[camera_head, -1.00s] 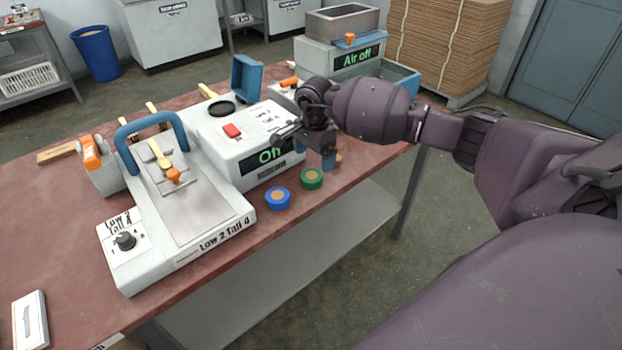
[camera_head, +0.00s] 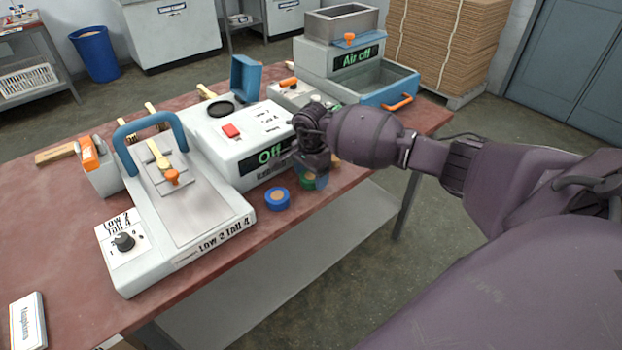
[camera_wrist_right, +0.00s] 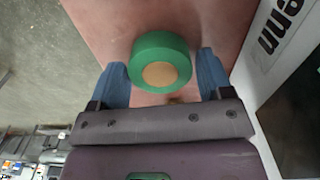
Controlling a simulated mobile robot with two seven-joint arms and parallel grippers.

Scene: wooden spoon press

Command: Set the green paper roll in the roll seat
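The green paper roll (camera_head: 307,182) stands on the red table near its front edge, partly hidden by my right gripper (camera_head: 314,176). In the right wrist view the green roll (camera_wrist_right: 160,62), with a tan core, lies between the tips of the two blue fingers of my right gripper (camera_wrist_right: 162,80). The fingers are apart, with a gap visible at the right finger. The roll seat cannot be made out for certain. My left gripper is out of view.
A blue paper roll (camera_head: 277,199) sits just left of the green one. A white machine reading "Off" (camera_head: 238,140) stands behind them. A press with a blue handle (camera_head: 190,215) is at left. The "Air off" machine (camera_head: 345,55) stands at the back.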

